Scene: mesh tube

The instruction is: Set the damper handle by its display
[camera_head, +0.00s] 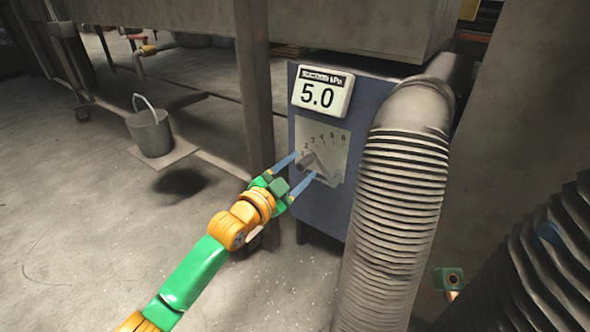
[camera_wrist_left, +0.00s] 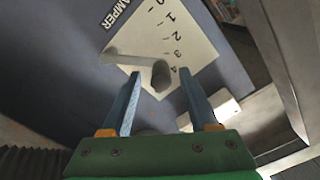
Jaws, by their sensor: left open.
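I cannot tell the handle's exact mark. In the left wrist view the handle's knob (camera_wrist_left: 160,76) lies between the blue fingers, with gaps on both sides. My left gripper (camera_head: 305,165) is open around the knob; it also shows in the left wrist view (camera_wrist_left: 160,78). I see no right gripper fingers.
A ribbed hose (camera_head: 396,210) bends down just right of the scale plate. A metal post (camera_head: 255,80) stands left of the damper box. A bucket (camera_head: 150,129) stands farther left. A green block (camera_head: 449,279), perhaps part of me, shows beyond the hose. Open floor lies at left.

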